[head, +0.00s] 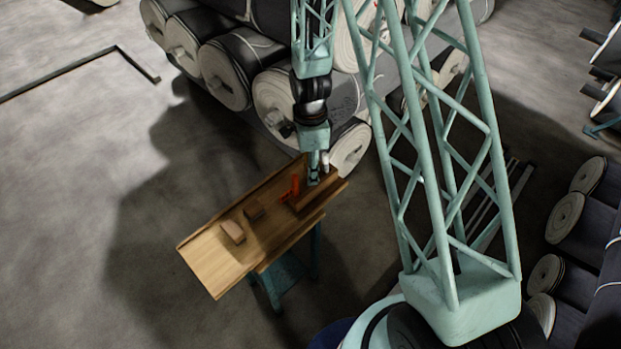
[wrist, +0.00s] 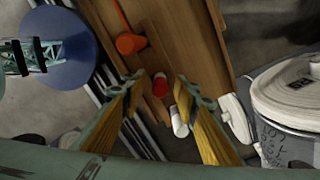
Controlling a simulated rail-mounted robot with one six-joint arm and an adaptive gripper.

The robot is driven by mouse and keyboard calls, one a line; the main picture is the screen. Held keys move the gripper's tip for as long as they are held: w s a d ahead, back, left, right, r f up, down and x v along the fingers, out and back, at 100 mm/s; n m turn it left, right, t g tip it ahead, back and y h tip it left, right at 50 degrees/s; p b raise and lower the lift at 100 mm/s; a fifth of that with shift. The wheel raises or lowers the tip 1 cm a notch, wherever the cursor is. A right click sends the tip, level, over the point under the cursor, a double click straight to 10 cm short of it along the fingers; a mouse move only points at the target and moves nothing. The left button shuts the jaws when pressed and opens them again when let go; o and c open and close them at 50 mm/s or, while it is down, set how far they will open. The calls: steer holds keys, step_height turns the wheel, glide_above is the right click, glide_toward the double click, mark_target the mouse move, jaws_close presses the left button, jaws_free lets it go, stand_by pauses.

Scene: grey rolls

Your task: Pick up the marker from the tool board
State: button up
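The wooden tool board (head: 217,267) stands on a teal stand. My gripper (head: 314,180) points down at the board's far right end. In the wrist view my gripper (wrist: 158,84) is open, its yellow-padded fingers apart on either side of a small red cylinder (wrist: 160,86) and a white cylinder (wrist: 179,121). These may be parts of the marker; I cannot tell whether they are one piece. Neither finger visibly touches them. A whitish upright piece (head: 325,160) shows just beside my gripper in the head view.
An orange-red tool (head: 294,186) lies on the board left of my gripper; it also shows in the wrist view (wrist: 130,43). Wooden blocks (head: 233,231) sit nearer the board's left end. Large grey rolls (head: 225,75) are stacked close behind.

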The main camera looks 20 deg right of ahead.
steer(key=shift+f, duration=0.5)
steer(key=shift+c, duration=0.5)
steer(key=c, duration=0.7)
